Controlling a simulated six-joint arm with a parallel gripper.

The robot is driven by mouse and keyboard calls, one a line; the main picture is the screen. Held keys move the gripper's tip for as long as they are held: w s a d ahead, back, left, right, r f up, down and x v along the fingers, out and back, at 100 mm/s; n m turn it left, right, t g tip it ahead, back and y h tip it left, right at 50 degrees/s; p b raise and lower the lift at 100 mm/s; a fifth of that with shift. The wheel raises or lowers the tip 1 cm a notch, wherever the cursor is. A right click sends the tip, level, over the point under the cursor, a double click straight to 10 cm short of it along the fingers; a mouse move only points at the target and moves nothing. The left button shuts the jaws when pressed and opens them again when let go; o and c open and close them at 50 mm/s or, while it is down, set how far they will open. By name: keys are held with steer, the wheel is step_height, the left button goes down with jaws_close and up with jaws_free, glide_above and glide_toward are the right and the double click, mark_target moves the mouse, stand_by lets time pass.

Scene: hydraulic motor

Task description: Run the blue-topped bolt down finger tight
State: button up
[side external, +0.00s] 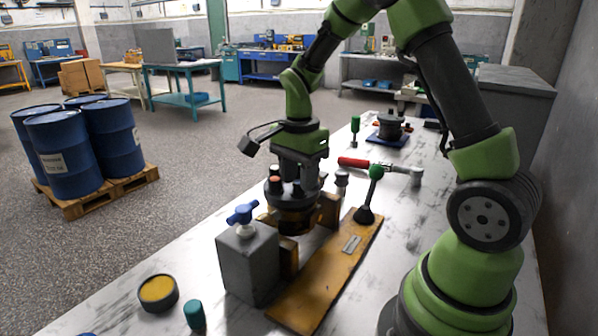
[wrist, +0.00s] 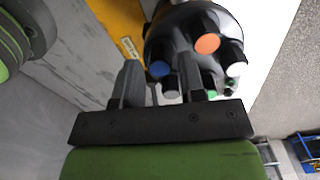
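The dark round motor (side external: 295,218) sits in the fixture on the orange-brown base plate (side external: 318,290), under my gripper (side external: 297,183). In the wrist view, its top (wrist: 190,18) carries several upright bolts with coloured tops. The blue-topped bolt (wrist: 160,69) shows near the rim, between my gripper's two fingers (wrist: 158,72). The fingers stand apart, with a gap on each side of the bolt. An orange-topped bolt (wrist: 207,44) stands beyond it, and white and green tops show close to the right finger. The bolt's lower end is hidden.
A grey block (side external: 248,263) with a blue clamp handle (side external: 242,213) stands at the left of the fixture. A green-knobbed lever (side external: 376,172) stands at its right. A red-handled tool (side external: 365,163) lies behind. A yellow-topped tin (side external: 158,290) sits at the front left.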

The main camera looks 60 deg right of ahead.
steer(key=shift+f, duration=0.8)
steer(key=shift+r, duration=0.2)
steer(key=shift+c, duration=0.2)
steer(key=c, duration=0.5)
steer(key=shift+o, duration=0.2)
steer(key=m, duration=0.4)
steer(key=shift+m, duration=0.8)
steer(key=m, duration=0.2)
steer(key=shift+m, duration=0.3)
